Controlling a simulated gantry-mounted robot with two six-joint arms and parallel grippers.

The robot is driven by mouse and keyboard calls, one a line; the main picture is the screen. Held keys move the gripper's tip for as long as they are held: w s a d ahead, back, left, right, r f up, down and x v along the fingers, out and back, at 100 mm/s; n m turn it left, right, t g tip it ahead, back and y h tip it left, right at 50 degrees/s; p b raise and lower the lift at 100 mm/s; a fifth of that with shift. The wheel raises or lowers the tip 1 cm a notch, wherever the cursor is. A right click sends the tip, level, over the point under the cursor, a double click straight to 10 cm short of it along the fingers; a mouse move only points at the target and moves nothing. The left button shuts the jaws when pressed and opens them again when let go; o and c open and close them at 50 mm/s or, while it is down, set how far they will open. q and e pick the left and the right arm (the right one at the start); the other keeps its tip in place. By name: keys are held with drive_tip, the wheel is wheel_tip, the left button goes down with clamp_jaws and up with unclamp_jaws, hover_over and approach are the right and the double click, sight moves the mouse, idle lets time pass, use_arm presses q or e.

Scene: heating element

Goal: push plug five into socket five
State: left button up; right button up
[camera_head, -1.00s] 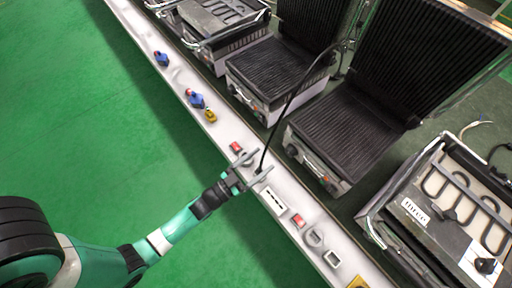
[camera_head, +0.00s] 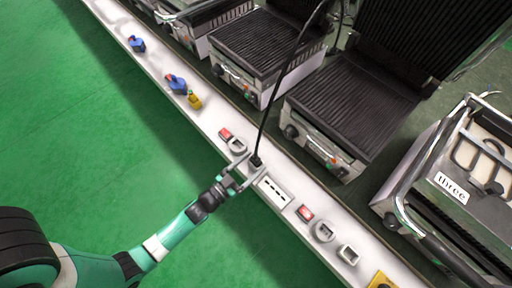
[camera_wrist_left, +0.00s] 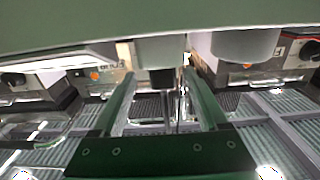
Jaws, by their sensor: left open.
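The black plug (camera_head: 256,161) stands at the white ledge with its black cable (camera_head: 280,84) rising to the upper right. No number shows on it. My left gripper (camera_head: 249,166) is open, its two fingertips on either side of the plug, close to the ledge. In the left wrist view the open green fingers (camera_wrist_left: 160,84) flank the black plug (camera_wrist_left: 162,78), which meets a pale round housing (camera_wrist_left: 160,49). I cannot tell how deep the plug sits, and its socket is mostly hidden in the head view. My right gripper is not in view.
The white ledge (camera_head: 215,122) carries a grey round socket (camera_head: 324,232), a square socket (camera_head: 347,254), red switches (camera_head: 305,212), blue connectors (camera_head: 176,84) and a yellow one (camera_head: 194,100). Contact grills (camera_head: 350,110) stand behind it. Open green floor (camera_head: 90,130) lies in front.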

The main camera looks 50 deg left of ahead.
use_arm(q)
drive_tip(key=w, duration=0.2)
drive_tip(key=w+b, duration=0.1)
drive_tip(key=w, duration=0.2)
drive_tip(key=shift+w+a+b, duration=0.3)
drive_tip(key=shift+a+b, duration=0.05)
drive_tip(key=shift+a, duration=0.05)
drive_tip(key=shift+s, duration=0.1)
drive_tip(key=shift+c, duration=0.3)
clamp_jaws()
